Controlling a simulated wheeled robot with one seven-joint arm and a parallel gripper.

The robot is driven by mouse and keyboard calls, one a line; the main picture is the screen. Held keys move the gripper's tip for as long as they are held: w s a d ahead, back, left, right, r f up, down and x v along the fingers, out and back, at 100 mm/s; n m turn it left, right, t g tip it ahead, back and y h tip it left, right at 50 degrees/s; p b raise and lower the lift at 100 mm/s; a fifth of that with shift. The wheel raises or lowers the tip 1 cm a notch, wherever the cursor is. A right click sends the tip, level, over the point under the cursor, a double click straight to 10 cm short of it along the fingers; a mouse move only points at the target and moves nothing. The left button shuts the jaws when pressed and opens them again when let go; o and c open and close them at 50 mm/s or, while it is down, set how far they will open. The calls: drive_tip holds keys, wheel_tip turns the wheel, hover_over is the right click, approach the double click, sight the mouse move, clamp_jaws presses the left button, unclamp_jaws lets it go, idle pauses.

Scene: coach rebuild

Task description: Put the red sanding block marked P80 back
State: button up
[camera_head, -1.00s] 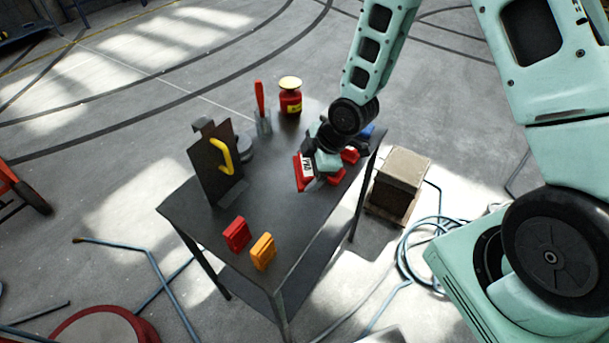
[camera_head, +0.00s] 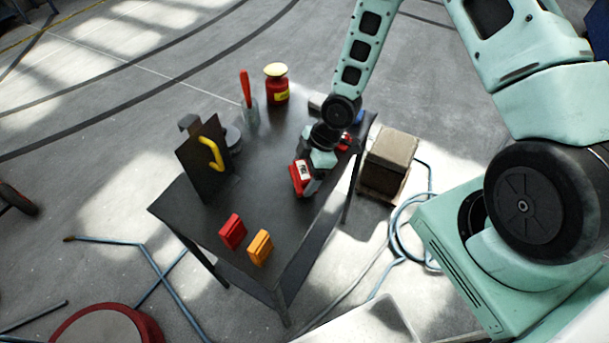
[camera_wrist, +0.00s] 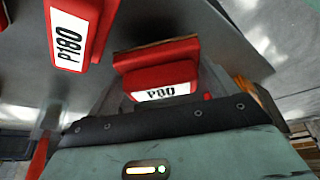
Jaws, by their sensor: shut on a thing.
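My gripper (camera_head: 307,178) is shut on the red sanding block (camera_head: 299,178) and holds it over the right part of the dark table (camera_head: 265,197). In the wrist view the held block (camera_wrist: 160,75) has a white label reading P80 and a brown top edge. Another red block (camera_wrist: 75,35), labelled P180, shows at the upper left of the wrist view. In the head view a red block (camera_head: 232,231) and an orange block (camera_head: 260,247) stand upright at the table's front. The gap under the held block is hidden.
A dark upright panel with a yellow handle (camera_head: 213,152) stands on the table's left. Behind are a red-handled tool in a holder (camera_head: 249,108) and a red jar with a yellow lid (camera_head: 277,88). Red items (camera_head: 344,141) lie behind my gripper. A box (camera_head: 390,160) stands right of the table.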

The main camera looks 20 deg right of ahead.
drive_tip(key=shift+f, duration=1.25)
drive_tip(key=o, duration=0.8)
drive_tip(key=shift+c, duration=0.2)
drive_tip(key=shift+r, duration=0.1)
drive_tip(key=w+v, duration=0.1)
drive_tip(key=v, duration=1.1)
drive_tip(key=s+a+r+m+h, duration=0.2)
drive_tip(key=s+a+r+m, duration=0.2)
drive_tip(key=s+r, duration=0.6)
drive_tip(key=s+a+r+m+h, duration=0.2)
drive_tip(key=s+a+r+m, duration=0.2)
drive_tip(key=s+a+r, duration=0.3)
drive_tip(key=s+r, duration=0.3)
drive_tip(key=shift+r+g, duration=0.3)
drive_tip(key=shift+g, duration=0.1)
drive_tip(key=shift+s+a+f, duration=0.1)
drive_tip(key=shift+s, duration=0.05)
